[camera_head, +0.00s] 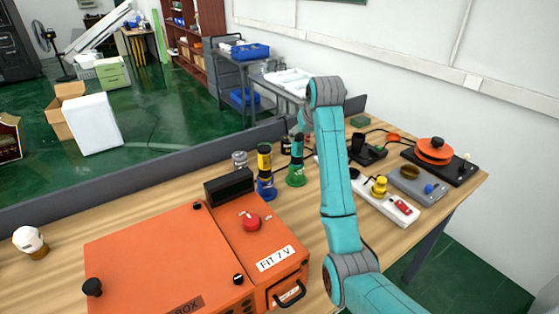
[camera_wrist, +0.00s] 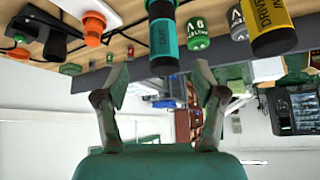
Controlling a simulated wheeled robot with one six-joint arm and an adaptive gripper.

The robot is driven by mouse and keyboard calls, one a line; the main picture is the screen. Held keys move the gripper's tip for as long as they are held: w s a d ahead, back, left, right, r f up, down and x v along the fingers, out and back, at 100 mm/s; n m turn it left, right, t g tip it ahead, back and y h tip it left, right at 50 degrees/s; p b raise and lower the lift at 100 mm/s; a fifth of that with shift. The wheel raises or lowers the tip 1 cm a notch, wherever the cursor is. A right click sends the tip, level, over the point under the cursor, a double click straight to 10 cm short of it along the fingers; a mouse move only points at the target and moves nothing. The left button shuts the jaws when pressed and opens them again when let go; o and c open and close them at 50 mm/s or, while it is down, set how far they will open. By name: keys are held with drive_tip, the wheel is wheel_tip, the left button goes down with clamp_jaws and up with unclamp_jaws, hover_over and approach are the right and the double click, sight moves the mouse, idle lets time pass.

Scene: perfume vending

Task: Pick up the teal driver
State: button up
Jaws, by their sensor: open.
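The teal driver (camera_wrist: 163,38) has a black end and black bands. It stands up from the wooden table, which the wrist view shows upside down. My gripper (camera_wrist: 160,76) is open and empty. Its two fingers are spread to either side of the teal driver's line, and no contact shows. In the head view, my gripper is mostly hidden behind my arm, close to a green-based upright thing (camera_head: 295,178) that appears to be the teal driver in its holder. A yellow and black driver (camera_wrist: 271,24) stands beside it, also in the head view (camera_head: 264,160).
A green cylinder (camera_wrist: 197,34) and a grey one (camera_wrist: 238,25) stand close by. A large orange box (camera_head: 170,262) fills the table's front. A white power strip (camera_head: 392,204) and an orange-topped device (camera_head: 434,152) lie to the right. A grey barrier (camera_head: 120,174) runs along the back edge.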

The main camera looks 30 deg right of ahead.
sight(298, 147)
drive_tip(key=w+f, duration=0.3)
drive_tip(key=shift+f, duration=0.1)
drive_tip(key=shift+x, duration=2.8)
drive_tip(key=shift+s+d, duration=0.15)
drive_tip(key=shift+d, duration=0.05)
clamp_jaws()
